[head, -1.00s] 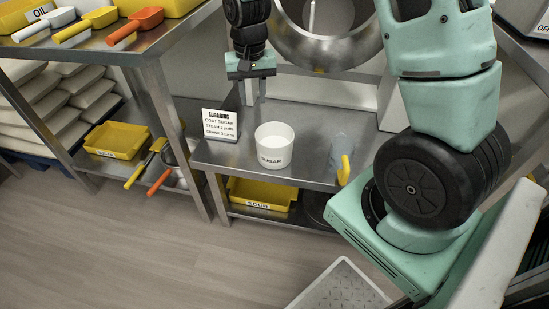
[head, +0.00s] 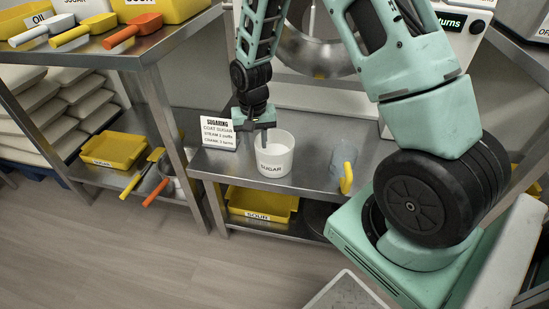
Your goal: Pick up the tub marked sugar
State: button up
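The white tub marked SUGAR (head: 276,158) stands upright on the steel table, with white contents inside. My gripper (head: 254,134) points down at the tub's left rim, beside the sign. One dark finger overlaps the tub's left rim in the picture. The other finger is hard to make out against the dark background to its left. The fingers look spread, with nothing between them. I cannot tell whether the finger touches the tub or is in front of it.
A sign headed SUGARING (head: 218,131) stands just left of my gripper. A clear jug with a yellow handle (head: 343,163) stands right of the tub. A yellow SOUR bin (head: 262,203) is on the lower shelf. A steel drum (head: 315,45) is behind.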

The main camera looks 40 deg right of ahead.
aim_at(257, 165)
notch_tip(257, 165, down, 4)
jog(key=shift+r+b, duration=0.2)
jog(key=shift+b, duration=0.15)
grip_shut()
jog(key=shift+r, duration=0.1)
notch_tip(257, 165, up, 10)
jog(key=p, duration=0.2)
jog(key=shift+p, duration=0.3)
jog(key=c, duration=0.7)
grip_release()
jog(key=shift+a, duration=0.1)
